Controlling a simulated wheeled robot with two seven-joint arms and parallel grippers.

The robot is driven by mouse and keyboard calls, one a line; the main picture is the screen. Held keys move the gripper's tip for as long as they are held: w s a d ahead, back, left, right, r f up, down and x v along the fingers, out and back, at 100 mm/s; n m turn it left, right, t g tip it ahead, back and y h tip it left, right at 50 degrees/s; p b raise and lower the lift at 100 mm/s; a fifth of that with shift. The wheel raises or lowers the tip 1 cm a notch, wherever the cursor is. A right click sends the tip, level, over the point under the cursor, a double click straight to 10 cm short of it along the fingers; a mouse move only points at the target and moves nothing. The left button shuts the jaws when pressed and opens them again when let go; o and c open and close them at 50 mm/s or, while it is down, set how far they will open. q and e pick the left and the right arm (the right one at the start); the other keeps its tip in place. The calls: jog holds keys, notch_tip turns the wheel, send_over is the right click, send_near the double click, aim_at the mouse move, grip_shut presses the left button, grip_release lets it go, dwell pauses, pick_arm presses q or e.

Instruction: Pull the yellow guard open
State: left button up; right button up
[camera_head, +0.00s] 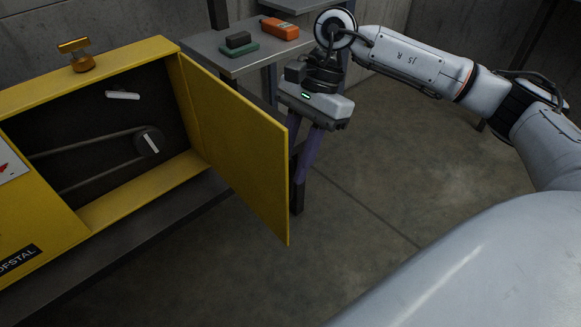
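The yellow guard (240,150) is a flat hinged panel on the yellow machine housing. It stands swung out from the opening, its free edge toward the right. My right gripper (299,160) hangs fingers-down at the guard's free edge, with two purple fingers apart. The left finger is partly hidden by the guard's edge, and I cannot tell whether it touches the guard. Inside the housing (130,205) a belt runs round a dark pulley (148,142) with a white mark. My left gripper is not in view.
A grey table (235,62) behind the guard bears an orange device (279,28) and a dark block on a green base (239,46). The concrete floor (400,190) on the right is clear.

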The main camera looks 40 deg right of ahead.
jog(key=p+v, duration=0.1)
jog(key=v, duration=0.7)
